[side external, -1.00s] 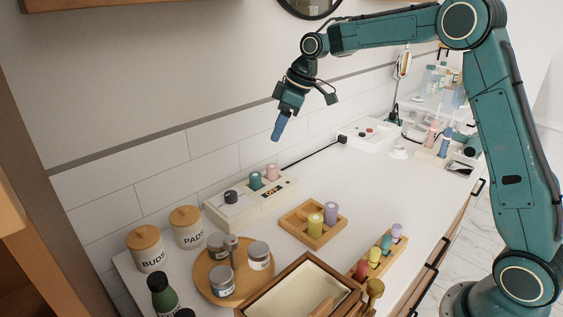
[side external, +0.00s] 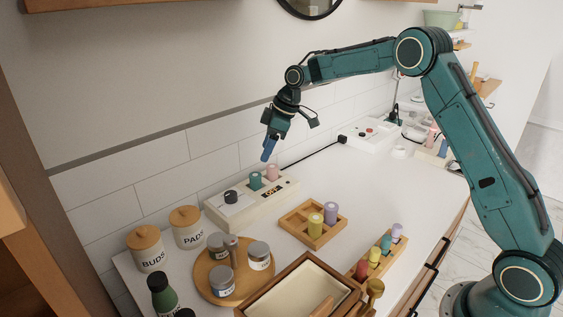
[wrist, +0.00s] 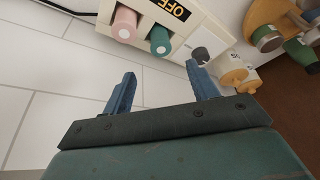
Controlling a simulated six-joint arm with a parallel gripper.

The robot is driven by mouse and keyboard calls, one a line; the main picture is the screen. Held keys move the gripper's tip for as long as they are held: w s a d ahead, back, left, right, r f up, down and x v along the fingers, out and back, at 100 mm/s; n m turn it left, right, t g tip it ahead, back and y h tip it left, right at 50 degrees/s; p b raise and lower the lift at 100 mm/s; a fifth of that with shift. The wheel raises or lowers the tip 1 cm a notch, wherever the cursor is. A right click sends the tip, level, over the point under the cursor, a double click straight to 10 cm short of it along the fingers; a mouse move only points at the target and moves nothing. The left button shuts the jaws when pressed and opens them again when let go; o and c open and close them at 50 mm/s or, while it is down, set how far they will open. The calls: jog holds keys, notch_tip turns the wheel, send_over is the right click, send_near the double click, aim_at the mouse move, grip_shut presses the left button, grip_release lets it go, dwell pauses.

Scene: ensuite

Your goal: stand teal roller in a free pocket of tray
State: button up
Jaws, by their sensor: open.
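The teal roller (side external: 255,180) stands upright in the white roller warmer (side external: 236,208), between a black knob and a pink roller (side external: 271,172). In the wrist view the teal roller (wrist: 160,40) shows end-on beyond my fingertips. The wooden tray (side external: 290,228) has several pockets; a yellow roller (side external: 315,224) and a purple roller (side external: 330,212) stand in it, and other pockets look empty. My gripper (side external: 268,150) is open and empty, above and behind the warmer. Its blue fingers (wrist: 160,85) are spread apart in the wrist view, with nothing between them.
A round wooden board (side external: 216,285) with jars, a drawer-like box (side external: 300,292) and two lidded canisters (side external: 187,228) are in front. The tiled wall is close behind my gripper.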

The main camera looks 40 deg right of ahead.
aim_at(255, 175)
jog(key=shift+x, duration=2.55)
jog(key=shift+x, duration=2.65)
jog(key=shift+s, duration=0.1)
jog(key=c, duration=1.1)
jog(key=shift+r, duration=0.15)
notch_tip(255, 175, up, 20)
jog(key=shift+f, duration=0.15)
